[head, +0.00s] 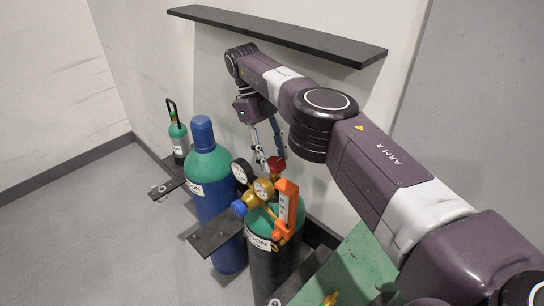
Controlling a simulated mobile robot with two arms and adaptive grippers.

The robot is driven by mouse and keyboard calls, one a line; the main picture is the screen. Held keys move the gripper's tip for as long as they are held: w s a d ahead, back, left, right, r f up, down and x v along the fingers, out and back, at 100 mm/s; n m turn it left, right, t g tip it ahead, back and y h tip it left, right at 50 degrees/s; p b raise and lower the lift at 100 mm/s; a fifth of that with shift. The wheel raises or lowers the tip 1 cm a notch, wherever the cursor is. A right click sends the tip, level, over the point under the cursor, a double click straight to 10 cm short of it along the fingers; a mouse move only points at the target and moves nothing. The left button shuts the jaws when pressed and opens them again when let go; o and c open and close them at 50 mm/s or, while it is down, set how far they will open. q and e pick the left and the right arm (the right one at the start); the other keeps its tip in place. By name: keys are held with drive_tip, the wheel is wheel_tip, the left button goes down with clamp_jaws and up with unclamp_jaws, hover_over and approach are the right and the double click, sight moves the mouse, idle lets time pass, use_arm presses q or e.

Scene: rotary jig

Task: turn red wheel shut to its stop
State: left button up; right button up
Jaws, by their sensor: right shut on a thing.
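The red wheel (275,164) sits at the top of the green-shouldered cylinder (262,223), behind the brass regulator (264,188). My right gripper (268,158) reaches down from above and is shut on the red wheel; its fingers partly cover the wheel. The wheel's turning angle cannot be told at this size. My left gripper is not in view.
Two round gauges (243,171) and an orange device (287,206) crowd the regulator beside the wheel. A blue cylinder (212,200) stands just left. A dark shelf (275,33) juts from the wall above my right arm. Open floor (90,235) lies at left.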

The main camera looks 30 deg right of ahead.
drive_tip(key=shift+s+f, duration=0.15)
drive_tip(key=shift+f, duration=0.05)
drive_tip(key=o, duration=1.1)
drive_tip(key=shift+o, duration=0.2)
drive_tip(key=shift+d+r, duration=0.1)
drive_tip(key=shift+r, duration=0.1)
